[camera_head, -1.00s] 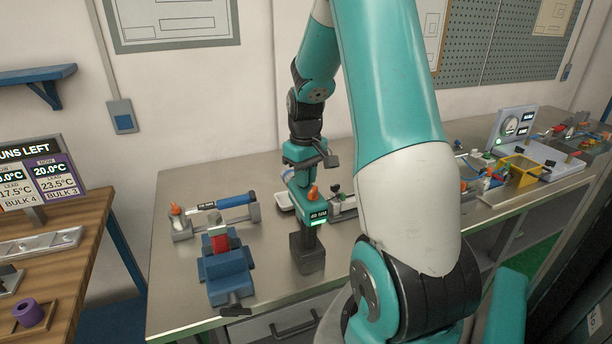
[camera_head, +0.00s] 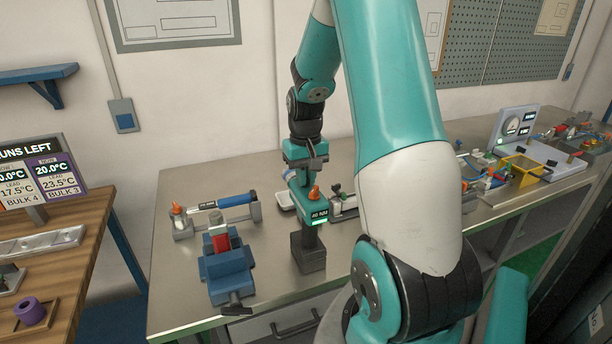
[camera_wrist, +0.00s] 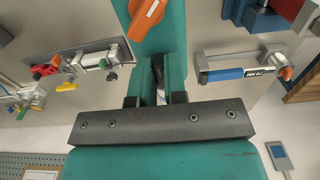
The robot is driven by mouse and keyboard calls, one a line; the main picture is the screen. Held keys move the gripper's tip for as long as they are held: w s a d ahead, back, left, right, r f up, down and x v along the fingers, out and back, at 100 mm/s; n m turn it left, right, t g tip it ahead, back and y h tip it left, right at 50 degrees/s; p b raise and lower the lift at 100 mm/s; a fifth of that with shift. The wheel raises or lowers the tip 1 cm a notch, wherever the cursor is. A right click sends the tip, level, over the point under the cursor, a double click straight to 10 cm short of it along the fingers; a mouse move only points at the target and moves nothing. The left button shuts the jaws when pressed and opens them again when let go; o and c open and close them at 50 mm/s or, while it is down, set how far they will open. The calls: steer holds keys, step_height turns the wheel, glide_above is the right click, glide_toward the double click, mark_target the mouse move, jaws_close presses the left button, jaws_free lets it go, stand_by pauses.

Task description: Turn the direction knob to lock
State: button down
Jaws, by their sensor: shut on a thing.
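A teal hand-held power tool (camera_head: 315,211) with a small lit display stands upright on a black base (camera_head: 308,254) on the steel bench. An orange knob (camera_head: 314,192) sits on its housing. In the wrist view the orange knob (camera_wrist: 148,12) lies slanted, with a pale mark on it. My gripper (camera_head: 302,178) is over the upper left end of the tool, just behind the knob. In the wrist view my gripper (camera_wrist: 159,72) has its fingers closed on a narrow dark part, below the knob in the picture. The fingers hide most of that part.
A blue vise (camera_head: 226,270) with a red piece and a blue-handled tool (camera_head: 226,203) in a stand are left of the teal tool. A gauge panel (camera_head: 514,128) and small fixtures fill the right.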

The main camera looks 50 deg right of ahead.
steer(key=c, duration=1.2)
jaws_free()
steer(key=shift+o, duration=0.2)
steer(key=shift+r, duration=0.1)
step_height(320, 180, up, 17)
steer(key=b, duration=0.3)
steer(key=shift+r, duration=0.2)
steer(key=s+a+f+n+t+y+b, duration=0.1)
steer(key=a+f+n, duration=0.25)
steer(key=a, duration=0.85)
steer(key=s+a+f+n+y, duration=0.15)
steer(key=a+n, duration=0.35)
steer(key=a, duration=0.7)
steer(key=s+a+f+n+y, duration=0.1)
steer(key=s+a+f+n, duration=0.1)
steer(key=s+a, duration=0.4)
steer(key=s+a+f+n+g+b, duration=0.1)
steer(key=s+a+f+n, duration=0.2)
steer(key=s+a, duration=0.3)
steer(key=shift+a+f+y, duration=0.25)
steer(key=shift+a+y, duration=0.1)
steer(key=shift+a, duration=0.65)
